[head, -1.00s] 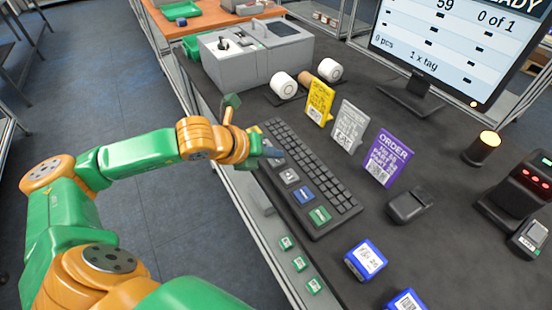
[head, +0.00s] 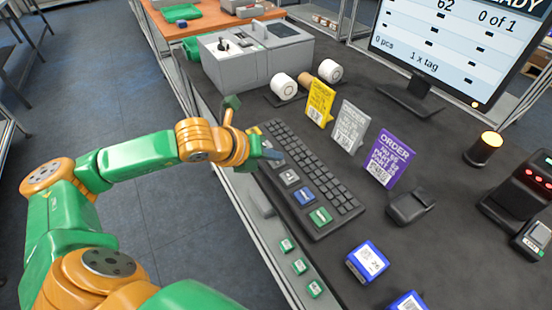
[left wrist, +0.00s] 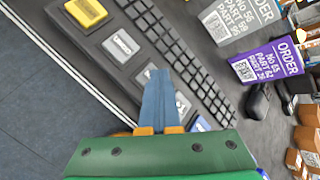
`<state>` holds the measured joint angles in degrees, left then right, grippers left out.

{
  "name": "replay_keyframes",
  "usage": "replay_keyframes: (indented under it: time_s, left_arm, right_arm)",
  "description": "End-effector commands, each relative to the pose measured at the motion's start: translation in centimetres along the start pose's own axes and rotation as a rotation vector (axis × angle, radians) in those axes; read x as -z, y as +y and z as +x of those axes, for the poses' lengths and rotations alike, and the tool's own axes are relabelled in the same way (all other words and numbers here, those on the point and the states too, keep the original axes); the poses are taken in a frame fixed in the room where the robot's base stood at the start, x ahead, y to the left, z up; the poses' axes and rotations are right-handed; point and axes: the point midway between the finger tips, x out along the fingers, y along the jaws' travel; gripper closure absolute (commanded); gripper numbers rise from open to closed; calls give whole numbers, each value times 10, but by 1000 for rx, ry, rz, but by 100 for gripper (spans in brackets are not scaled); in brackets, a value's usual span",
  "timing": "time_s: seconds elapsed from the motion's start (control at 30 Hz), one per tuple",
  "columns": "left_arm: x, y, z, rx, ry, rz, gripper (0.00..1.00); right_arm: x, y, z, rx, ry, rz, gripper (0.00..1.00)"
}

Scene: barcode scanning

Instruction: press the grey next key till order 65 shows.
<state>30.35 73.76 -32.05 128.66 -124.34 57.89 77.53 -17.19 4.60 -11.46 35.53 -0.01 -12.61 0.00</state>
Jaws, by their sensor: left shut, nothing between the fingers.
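My left gripper (head: 272,154) is shut and empty, its blue fingers pointing down over the key column left of the keyboard. In the left wrist view, the shut fingers (left wrist: 160,84) partly cover a grey key with white lettering (left wrist: 182,104). That grey key (head: 289,176) shows beside the gripper in the head view; I cannot tell whether the fingertips touch it. The monitor (head: 445,45) reads 62, 0 of 1 and 0 pcs. A purple order card (head: 390,160), apparently No 65, stands right of the keyboard. My right gripper is not in view.
The keyboard (head: 300,160) lies along the table's left edge. A yellow key (left wrist: 87,12), a light grey UNDO key (left wrist: 122,45), a blue key (head: 304,197) and a green key (head: 320,217) share the column. A yellow card (head: 320,103) and grey card (head: 350,128) stand nearby.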

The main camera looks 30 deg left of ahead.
Motion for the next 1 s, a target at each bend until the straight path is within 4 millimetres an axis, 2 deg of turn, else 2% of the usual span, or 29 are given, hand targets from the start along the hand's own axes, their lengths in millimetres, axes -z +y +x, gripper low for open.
replay_keyframes:
  time_s: [0.3, 0.67, 1.0]
  left_arm:
    - [-8, -8, -11, 1, 0, 0, 100]
    - [-10, -10, -13, 0, 0, 0, 100]
    - [-27, -27, -36, 2, 0, 0, 100]
  right_arm:
    - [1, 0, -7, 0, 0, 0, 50]
    - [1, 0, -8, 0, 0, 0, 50]
    - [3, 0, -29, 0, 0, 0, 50]
